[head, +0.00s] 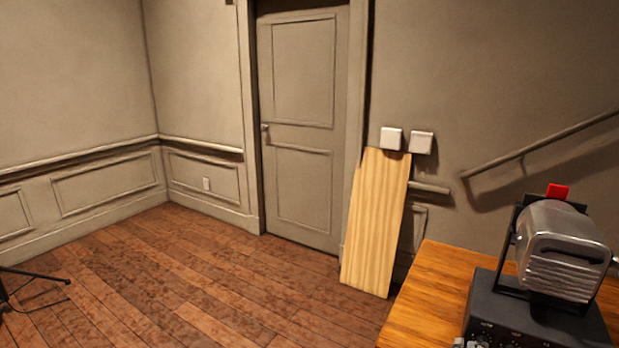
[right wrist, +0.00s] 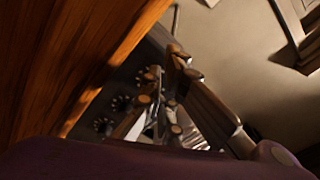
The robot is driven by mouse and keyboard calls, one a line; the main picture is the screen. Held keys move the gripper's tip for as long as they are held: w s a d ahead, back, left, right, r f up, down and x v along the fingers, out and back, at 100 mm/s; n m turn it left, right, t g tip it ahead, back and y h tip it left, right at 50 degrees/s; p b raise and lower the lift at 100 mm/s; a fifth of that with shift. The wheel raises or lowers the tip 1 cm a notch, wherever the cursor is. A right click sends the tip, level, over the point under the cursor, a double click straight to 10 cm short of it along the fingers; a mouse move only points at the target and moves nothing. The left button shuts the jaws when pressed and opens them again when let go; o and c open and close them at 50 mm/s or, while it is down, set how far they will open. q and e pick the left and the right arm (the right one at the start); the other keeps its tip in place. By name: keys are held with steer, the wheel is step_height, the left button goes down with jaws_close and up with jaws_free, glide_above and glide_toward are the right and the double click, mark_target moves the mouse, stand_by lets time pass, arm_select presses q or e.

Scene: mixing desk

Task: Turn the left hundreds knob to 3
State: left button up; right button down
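A black desk unit (head: 481,322) with small dials stands on the wooden desk at the lower right of the head view. Its knob front is cut off by the picture's bottom edge. In the right wrist view, dark knobs with pale marks (right wrist: 104,125) sit on a dark panel beside the desk edge. I cannot tell which is the left hundreds knob or read its setting. My right gripper (right wrist: 165,85) shows as brown and grey links in front of the panel; its opening and any contact are unclear.
A ribbed silver device (head: 563,250) in a black bracket stands on the unit, with a red tab (head: 557,190) above it. The wooden desk top (head: 433,290) is bare to its left. A pale plank (head: 375,222) leans near the door (head: 303,130). The floor at left is mostly clear.

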steer(key=shift+a+r, duration=0.1)
steer(key=shift+a, duration=0.05)
steer(key=p+v, duration=0.1)
steer(key=v, duration=0.3)
steer(key=shift+s+a, duration=0.25)
steer(key=shift+a, duration=0.1)
arm_select(q)
steer(key=shift+w+r+p, duration=0.15)
steer(key=shift+w+r, duration=0.2)
steer(key=shift+r, duration=0.3)
steer(key=shift+w+r+p, duration=0.15)
steer(key=shift+w+r, duration=0.2)
steer(key=shift+r, duration=0.25)
arm_select(e)
steer(key=shift+s+a, duration=0.3)
steer(key=shift+s, duration=0.15)
